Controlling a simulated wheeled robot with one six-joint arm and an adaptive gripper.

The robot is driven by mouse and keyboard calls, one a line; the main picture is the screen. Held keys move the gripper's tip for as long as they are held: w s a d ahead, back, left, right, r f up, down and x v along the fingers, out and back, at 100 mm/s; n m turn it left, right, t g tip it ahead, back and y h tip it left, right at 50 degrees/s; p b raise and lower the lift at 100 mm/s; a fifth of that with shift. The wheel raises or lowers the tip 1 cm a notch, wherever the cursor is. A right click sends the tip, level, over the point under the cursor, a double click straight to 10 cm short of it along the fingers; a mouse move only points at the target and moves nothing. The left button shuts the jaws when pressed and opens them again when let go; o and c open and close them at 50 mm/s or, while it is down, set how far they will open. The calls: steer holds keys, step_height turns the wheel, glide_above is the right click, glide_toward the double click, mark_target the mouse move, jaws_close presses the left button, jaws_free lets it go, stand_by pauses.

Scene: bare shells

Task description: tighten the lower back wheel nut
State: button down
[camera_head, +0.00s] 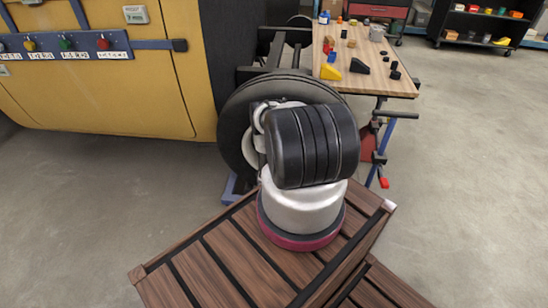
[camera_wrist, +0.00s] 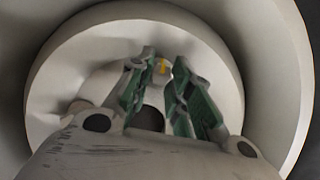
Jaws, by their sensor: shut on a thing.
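The wheel (camera_head: 236,112) is a dark tyre standing upright beside the yellow body, partly hidden behind my arm in the head view. In the wrist view its pale, dished rim (camera_wrist: 55,70) fills the picture. The wheel nut (camera_wrist: 162,67) is small and grey with a yellow mark, on the upper part of the hub face. My gripper (camera_wrist: 161,78) has green-padded fingers on either side of the nut and is shut on it. The finger tips hide the nut's sides. In the head view my gripper is hidden behind my arm.
A yellow body panel (camera_head: 100,85) with a blue switch strip (camera_head: 75,43) stands left of the wheel. A wooden workbench (camera_head: 395,80) with small coloured parts is behind to the right. A dark shelf (camera_head: 480,25) stands farther back. The concrete floor at right is clear.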

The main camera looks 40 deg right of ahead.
steer(key=shift+s+f+m+t, duration=0.15)
steer(key=shift+m+t, duration=0.55)
steer(key=shift+m, duration=0.6)
steer(key=c, duration=1.3)
jaws_free()
steer(key=v, duration=1.2)
steer(key=shift+d, duration=0.2)
